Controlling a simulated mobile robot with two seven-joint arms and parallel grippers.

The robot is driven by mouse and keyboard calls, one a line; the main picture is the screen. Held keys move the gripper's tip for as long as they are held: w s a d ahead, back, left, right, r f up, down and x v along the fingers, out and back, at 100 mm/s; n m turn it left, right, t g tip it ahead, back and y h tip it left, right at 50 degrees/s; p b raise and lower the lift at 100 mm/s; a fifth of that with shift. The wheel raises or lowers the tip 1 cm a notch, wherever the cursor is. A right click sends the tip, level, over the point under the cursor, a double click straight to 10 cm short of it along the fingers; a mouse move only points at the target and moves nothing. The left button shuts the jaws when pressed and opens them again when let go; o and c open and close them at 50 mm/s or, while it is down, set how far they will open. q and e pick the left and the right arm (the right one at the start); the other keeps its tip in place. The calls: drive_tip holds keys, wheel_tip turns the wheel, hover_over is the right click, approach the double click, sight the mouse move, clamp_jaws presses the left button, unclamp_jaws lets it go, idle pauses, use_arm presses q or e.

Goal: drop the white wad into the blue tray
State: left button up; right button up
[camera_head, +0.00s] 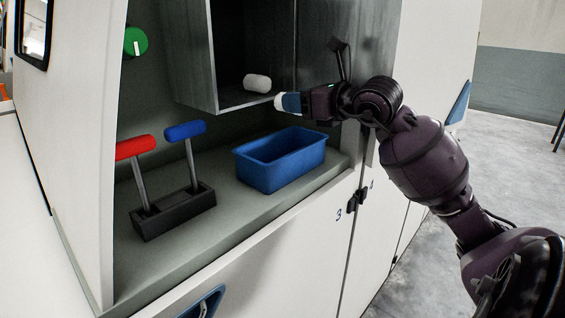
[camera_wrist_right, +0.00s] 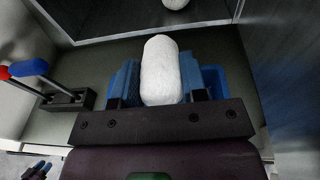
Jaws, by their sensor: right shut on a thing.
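My right gripper (camera_head: 291,103) is shut on a white wad (camera_wrist_right: 161,70), which sits between its blue fingers in the right wrist view. Only a white end of this wad shows in the head view. The blue tray (camera_head: 266,172) stands on the counter below and slightly left of the gripper, and its inside looks empty where I see it. In the wrist view the tray is mostly hidden behind the gripper. The wad is above the tray, apart from it.
A second white wad (camera_head: 257,83) lies in the open grey compartment (camera_head: 209,75) above the tray. A black base (camera_head: 173,212) with a red lever (camera_head: 136,147) and a blue lever (camera_head: 185,131) stands left of the tray. A green knob (camera_head: 136,41) is on the back wall.

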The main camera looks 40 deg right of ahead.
drive_tip(key=shift+f, duration=0.85)
drive_tip(key=shift+f+b, duration=0.55)
drive_tip(key=shift+f, duration=0.1)
use_arm(q)
drive_tip(key=shift+w+d+r, duration=0.1)
drive_tip(key=shift+w+r, duration=0.05)
drive_tip(key=shift+w, duration=0.3)
drive_tip(key=shift+w+d+r, duration=0.1)
drive_tip(key=shift+w, duration=0.35)
use_arm(e)
drive_tip(key=shift+r, duration=0.1)
drive_tip(key=o, duration=1)
drive_tip(key=shift+c, duration=0.2)
use_arm(q)
drive_tip(key=shift+s+f, duration=0.2)
drive_tip(key=shift+f, duration=0.05)
drive_tip(key=shift+s+a+r+p, duration=0.1)
drive_tip(key=shift+r+p, duration=0.1)
drive_tip(key=shift+p, duration=0.2)
use_arm(e)
drive_tip(key=v, duration=1)
drive_tip(key=shift+s, duration=0.4)
